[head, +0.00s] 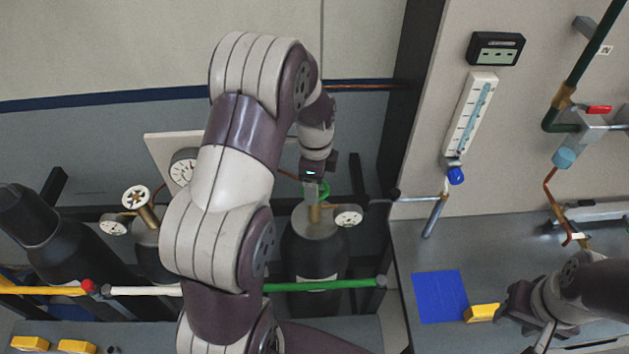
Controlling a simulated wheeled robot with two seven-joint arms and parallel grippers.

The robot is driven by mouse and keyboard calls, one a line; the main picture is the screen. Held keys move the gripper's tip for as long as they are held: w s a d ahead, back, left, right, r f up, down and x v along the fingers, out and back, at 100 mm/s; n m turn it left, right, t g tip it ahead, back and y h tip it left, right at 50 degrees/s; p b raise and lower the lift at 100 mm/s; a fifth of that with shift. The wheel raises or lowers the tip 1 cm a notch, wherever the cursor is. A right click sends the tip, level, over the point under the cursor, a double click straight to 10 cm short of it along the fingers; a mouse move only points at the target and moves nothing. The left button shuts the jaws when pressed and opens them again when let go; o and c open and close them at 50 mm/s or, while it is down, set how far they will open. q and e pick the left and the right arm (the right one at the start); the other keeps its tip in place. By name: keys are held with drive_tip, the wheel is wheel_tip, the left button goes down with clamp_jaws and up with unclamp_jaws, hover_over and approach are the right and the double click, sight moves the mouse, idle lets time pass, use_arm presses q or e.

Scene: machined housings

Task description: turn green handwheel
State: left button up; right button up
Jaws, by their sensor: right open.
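The green handwheel (325,190) sits on the brass valve on top of a dark gas cylinder (313,262); only part of its rim shows. My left arm reaches up and over from the bottom middle, and my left gripper (312,188) points down at the handwheel, overlapping it in the picture. Its fingers are small and partly hidden, so I cannot tell whether they grip the wheel. My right gripper (507,308) is open at the lower right, low over the grey bench and close to a yellow block; its fingertips are hard to make out.
A round gauge (348,215) sits beside the handwheel's valve. A green bar (322,285) crosses in front of the cylinders. On the bench (445,244) lie a blue sheet (440,296) and the yellow block (481,312).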

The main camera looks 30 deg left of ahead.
use_arm(q)
drive_tip(key=shift+s, duration=0.1)
idle(0.3)
drive_tip(key=o, duration=1)
drive_tip(key=shift+o, duration=0.2)
drive_tip(key=shift+d, duration=0.1)
drive_tip(key=r+b, duration=0.1)
drive_tip(key=r, duration=0.1)
drive_tip(key=r+b, duration=0.1)
drive_tip(key=r, duration=0.2)
drive_tip(key=shift+w+r+b, duration=0.2)
drive_tip(key=shift+r+b, duration=0.05)
drive_tip(key=shift+b, duration=0.15)
wheel_tip(320, 180, up, 7)
drive_tip(key=p, duration=0.4)
drive_tip(key=shift+s, duration=0.1)
